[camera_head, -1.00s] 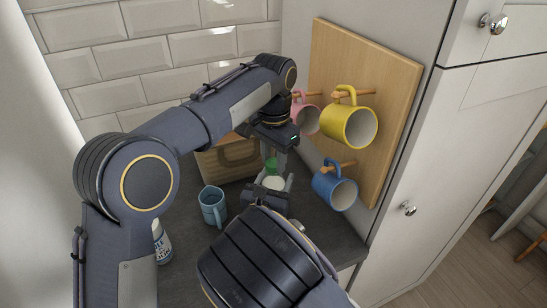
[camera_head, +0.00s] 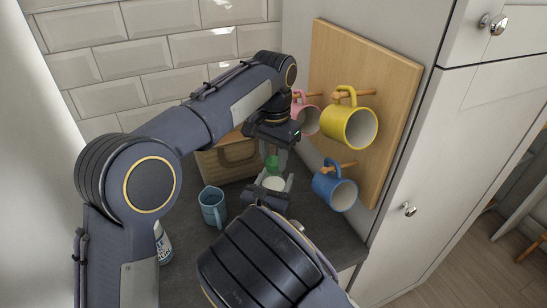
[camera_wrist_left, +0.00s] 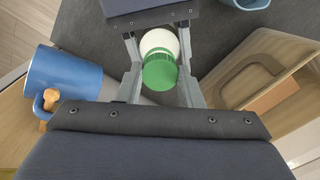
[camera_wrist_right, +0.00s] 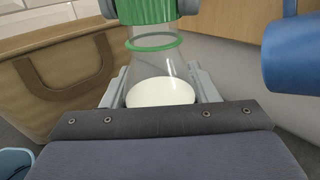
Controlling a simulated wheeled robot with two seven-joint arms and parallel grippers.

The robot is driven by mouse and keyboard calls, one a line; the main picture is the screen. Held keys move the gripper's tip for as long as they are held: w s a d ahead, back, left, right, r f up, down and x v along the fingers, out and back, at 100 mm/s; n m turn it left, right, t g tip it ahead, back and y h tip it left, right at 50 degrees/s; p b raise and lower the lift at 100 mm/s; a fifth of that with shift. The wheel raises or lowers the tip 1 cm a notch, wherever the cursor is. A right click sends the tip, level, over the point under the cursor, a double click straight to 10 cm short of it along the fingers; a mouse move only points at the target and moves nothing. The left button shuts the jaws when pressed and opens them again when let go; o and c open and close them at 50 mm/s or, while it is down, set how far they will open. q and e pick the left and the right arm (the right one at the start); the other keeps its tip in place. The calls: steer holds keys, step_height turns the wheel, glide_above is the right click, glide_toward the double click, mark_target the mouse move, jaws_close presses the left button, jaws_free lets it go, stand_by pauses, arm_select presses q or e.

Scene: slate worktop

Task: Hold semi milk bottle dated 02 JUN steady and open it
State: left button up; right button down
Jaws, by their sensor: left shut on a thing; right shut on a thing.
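A clear milk bottle with white milk (camera_head: 273,184) stands in my right gripper (camera_head: 276,181), whose fingers close on its sides. The milk also shows in the right wrist view (camera_wrist_right: 160,92). My left gripper (camera_head: 273,158) comes from above and is shut on the green cap (camera_wrist_left: 160,72). In the right wrist view the cap (camera_wrist_right: 145,8) sits above the clear neck, with a gap between it and the green neck ring (camera_wrist_right: 155,43). The cap looks shifted to the left of the neck's middle. No label or date is readable on the bottle.
A teal mug (camera_head: 212,203) and a bottle with blue lettering (camera_head: 163,243) stand left on the worktop. Pink (camera_head: 306,119), yellow (camera_head: 347,126) and blue (camera_head: 335,188) mugs hang on a wooden board close to the right.

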mark_target(274, 161)
arm_select(q)
steer(key=shift+r, duration=0.8)
steer(key=shift+r, duration=2)
arm_select(e)
steer(key=shift+c, duration=2.2)
jaws_free()
